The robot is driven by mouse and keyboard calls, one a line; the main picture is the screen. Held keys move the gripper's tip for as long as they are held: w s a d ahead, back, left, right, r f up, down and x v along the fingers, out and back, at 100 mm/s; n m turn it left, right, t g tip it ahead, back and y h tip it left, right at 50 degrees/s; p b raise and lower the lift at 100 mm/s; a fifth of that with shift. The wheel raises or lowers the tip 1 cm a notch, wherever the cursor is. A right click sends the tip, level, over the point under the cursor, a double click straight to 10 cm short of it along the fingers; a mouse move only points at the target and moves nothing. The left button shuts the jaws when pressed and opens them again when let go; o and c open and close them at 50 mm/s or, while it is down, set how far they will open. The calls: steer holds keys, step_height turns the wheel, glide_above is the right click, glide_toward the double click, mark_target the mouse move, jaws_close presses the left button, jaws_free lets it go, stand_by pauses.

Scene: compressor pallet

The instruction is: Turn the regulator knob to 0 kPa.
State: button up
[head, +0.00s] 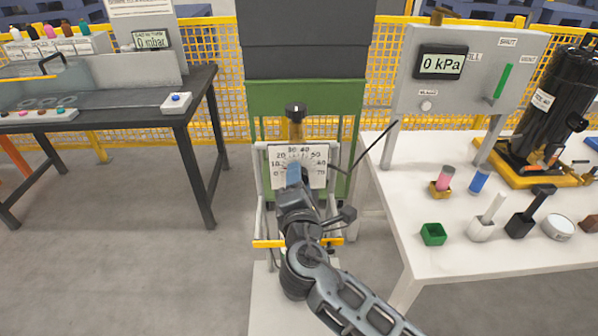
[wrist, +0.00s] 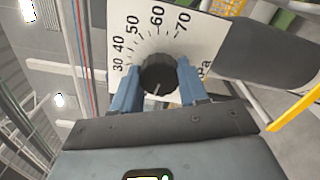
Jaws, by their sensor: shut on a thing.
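The regulator knob (wrist: 158,74) is black and round, with a ribbed rim, on a white dial plate (wrist: 195,50). The numbers 30 to 70 show around it; the lower numbers are hidden in the wrist view. A short pale line on the knob points toward the bottom of that picture, toward my palm. My gripper (wrist: 157,80) is shut on the knob, one blue finger on each side. In the head view my gripper (head: 293,167) covers the knob, and the dial plate (head: 313,158) shows around it.
A grey panel at right carries a display (head: 442,63) reading 0 kPa. A dark table (head: 190,100) stands left. Thin rails (head: 258,195) flank the dial plate.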

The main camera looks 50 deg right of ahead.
steer(key=shift+f+n+p, duration=0.1)
steer(key=shift+n+p, duration=0.75)
steer(key=shift+n, duration=1.35)
steer(key=o, duration=1.1)
steer(key=shift+c, duration=0.2)
steer(key=b+v, duration=0.1)
steer(key=v, duration=0.6)
steer(key=shift+s+a+b, duration=0.25)
steer(key=shift+a+b, duration=0.1)
steer(key=shift+b, duration=0.05)
